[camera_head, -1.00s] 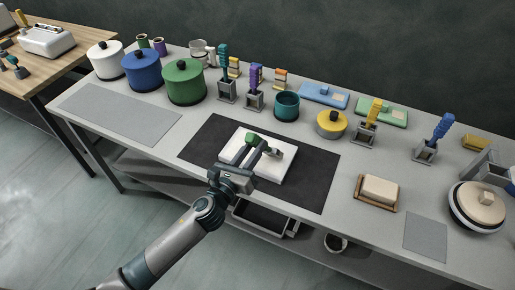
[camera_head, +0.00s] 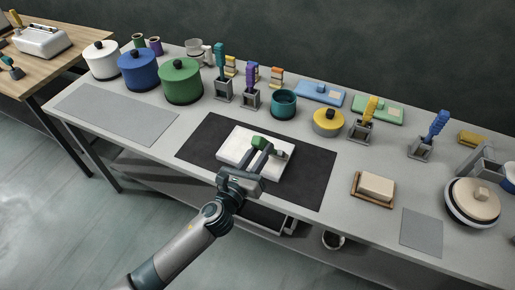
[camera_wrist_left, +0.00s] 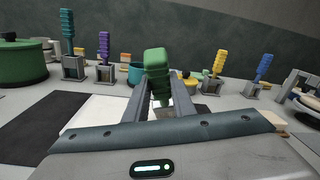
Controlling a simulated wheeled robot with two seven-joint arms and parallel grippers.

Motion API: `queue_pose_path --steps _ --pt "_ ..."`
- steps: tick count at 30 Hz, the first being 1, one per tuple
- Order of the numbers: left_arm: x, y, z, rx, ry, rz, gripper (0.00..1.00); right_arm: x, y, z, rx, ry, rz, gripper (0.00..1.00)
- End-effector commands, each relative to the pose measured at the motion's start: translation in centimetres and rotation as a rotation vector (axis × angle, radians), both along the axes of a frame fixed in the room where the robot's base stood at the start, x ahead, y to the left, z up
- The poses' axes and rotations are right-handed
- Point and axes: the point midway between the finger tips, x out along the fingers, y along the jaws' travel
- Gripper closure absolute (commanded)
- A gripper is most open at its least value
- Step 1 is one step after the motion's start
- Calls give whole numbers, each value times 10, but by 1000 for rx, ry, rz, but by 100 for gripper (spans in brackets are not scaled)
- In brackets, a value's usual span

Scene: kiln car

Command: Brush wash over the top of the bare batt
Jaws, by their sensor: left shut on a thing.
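The bare batt is a white square slab (camera_head: 233,145) lying on a black mat (camera_head: 196,142) in the middle of the table. My left gripper (camera_head: 264,149) is over the right part of the slab, shut on a green-handled brush (camera_head: 259,141). In the left wrist view the green handle (camera_wrist_left: 156,68) stands between the two fingers, and the slab (camera_wrist_left: 95,118) shows behind them. The brush's bristles are hard to see, and I cannot tell whether they touch the slab. My right gripper is not in view.
Behind the mat stand a green lidded pot (camera_head: 181,82), a teal cup (camera_head: 284,103), a yellow pot (camera_head: 328,122) and several brushes in grey holders. To the right are a soap-like block on a wooden tray (camera_head: 374,188) and a round turntable (camera_head: 472,204). Grey pads lie at both sides.

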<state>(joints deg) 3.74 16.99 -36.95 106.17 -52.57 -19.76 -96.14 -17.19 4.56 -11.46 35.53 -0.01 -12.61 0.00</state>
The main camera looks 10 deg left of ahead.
Motion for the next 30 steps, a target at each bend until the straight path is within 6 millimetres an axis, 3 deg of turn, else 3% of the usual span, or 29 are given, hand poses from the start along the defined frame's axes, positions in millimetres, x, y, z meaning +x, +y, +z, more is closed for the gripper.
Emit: queue_pose_path --steps 11,30 --pt "5 -2 0 0 0 -1 100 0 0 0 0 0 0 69" --pt "44 -15 0 0 0 0 100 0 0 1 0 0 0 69"
